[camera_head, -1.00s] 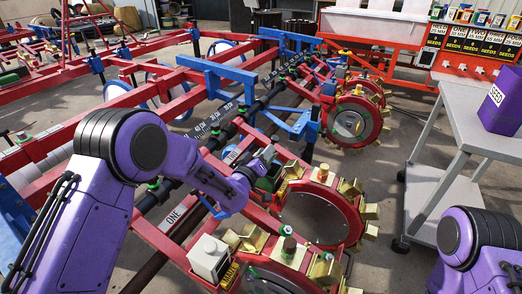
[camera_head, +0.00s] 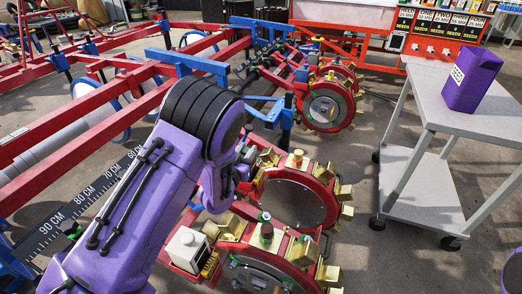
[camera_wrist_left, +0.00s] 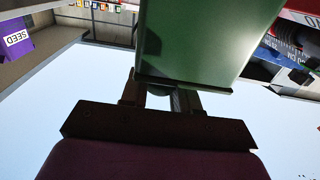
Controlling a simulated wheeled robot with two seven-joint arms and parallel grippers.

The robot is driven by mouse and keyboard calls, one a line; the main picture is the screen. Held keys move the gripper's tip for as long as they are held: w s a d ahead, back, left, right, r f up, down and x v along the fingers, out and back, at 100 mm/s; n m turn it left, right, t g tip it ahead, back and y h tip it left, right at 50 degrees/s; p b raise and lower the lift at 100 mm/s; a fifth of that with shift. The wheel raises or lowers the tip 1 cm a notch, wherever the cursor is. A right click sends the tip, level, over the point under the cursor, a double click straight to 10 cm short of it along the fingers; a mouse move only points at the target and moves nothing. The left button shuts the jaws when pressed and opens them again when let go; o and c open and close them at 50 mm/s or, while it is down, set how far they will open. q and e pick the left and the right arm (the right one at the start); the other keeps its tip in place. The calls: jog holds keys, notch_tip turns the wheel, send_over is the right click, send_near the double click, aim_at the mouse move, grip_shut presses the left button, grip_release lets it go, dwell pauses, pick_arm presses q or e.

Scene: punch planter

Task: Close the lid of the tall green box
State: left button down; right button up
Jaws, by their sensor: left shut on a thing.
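In the left wrist view a smooth green panel of the tall green box (camera_wrist_left: 195,45) fills the top middle, with a dark lower edge. My left gripper (camera_wrist_left: 160,98) has its two dark fingers at that edge, shut on the green piece. I cannot tell whether this piece is the lid or the body. In the head view my left gripper (camera_head: 243,167) is beside the red planter wheels, partly hidden behind my purple forearm. The green box is hardly visible there. My right gripper is out of view; only a bit of purple arm shows at the lower right edge.
Red planter wheels with brass cups (camera_head: 297,200) stand close right of my left gripper. A white-capped box (camera_head: 187,248) sits below it. A grey cart (camera_head: 425,205) carries a purple seed box (camera_head: 472,80) at the right. The floor between wheels and cart is clear.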

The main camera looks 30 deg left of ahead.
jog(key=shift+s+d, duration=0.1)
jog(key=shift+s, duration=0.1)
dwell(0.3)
pick_arm(q)
jog(key=c, duration=0.9)
grip_release()
